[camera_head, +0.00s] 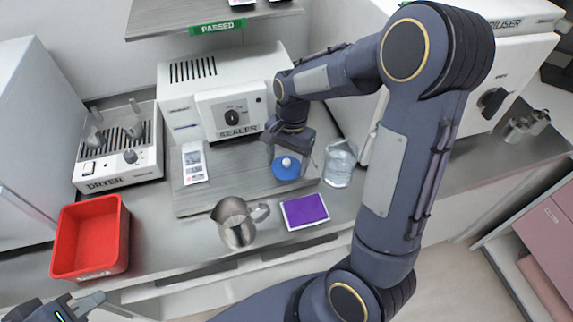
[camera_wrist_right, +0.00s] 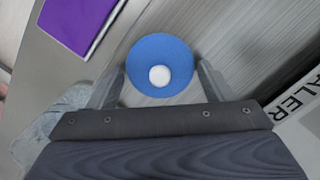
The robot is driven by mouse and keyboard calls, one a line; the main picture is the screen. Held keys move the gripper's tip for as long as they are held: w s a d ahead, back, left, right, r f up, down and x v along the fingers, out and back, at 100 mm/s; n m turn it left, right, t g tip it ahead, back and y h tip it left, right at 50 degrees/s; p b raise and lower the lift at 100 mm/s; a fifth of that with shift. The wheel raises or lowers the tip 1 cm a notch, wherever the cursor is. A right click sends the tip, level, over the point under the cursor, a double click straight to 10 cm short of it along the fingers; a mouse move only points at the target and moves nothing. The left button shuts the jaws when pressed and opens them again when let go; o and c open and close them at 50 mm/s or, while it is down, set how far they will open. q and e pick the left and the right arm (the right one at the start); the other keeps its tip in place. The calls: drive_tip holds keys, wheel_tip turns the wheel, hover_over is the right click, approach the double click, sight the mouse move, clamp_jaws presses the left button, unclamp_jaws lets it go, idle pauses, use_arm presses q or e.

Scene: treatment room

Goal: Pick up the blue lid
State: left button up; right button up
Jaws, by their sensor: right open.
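The blue lid (camera_head: 286,168) is a round disc with a white knob, lying on the grey board in front of the sealer. In the right wrist view the blue lid (camera_wrist_right: 160,62) lies between the tips of my right gripper (camera_wrist_right: 161,85). The right gripper is open, with one finger on each side of the lid's near part; I cannot tell whether they touch it. In the head view my right gripper (camera_head: 291,150) is over the lid, partly hidden by its own wrist. My left gripper (camera_head: 80,308) is at the bottom left corner, partly cut off, its fingers apart and empty.
The sealer (camera_head: 205,95) stands behind the board. A clear jar (camera_head: 341,162) stands close right of the lid. A metal jug (camera_head: 236,222) and a purple pad (camera_head: 305,211) are in front. A red bin (camera_head: 92,238) and the dryer (camera_head: 119,150) are at left.

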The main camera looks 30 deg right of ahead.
drive_tip(key=shift+s, duration=0.1)
drive_tip(key=c, duration=1.2)
drive_tip(key=shift+c, duration=1)
drive_tip(key=shift+s+f, duration=0.1)
drive_tip(key=shift+s, duration=0.05)
drive_tip(key=shift+c, duration=0.4)
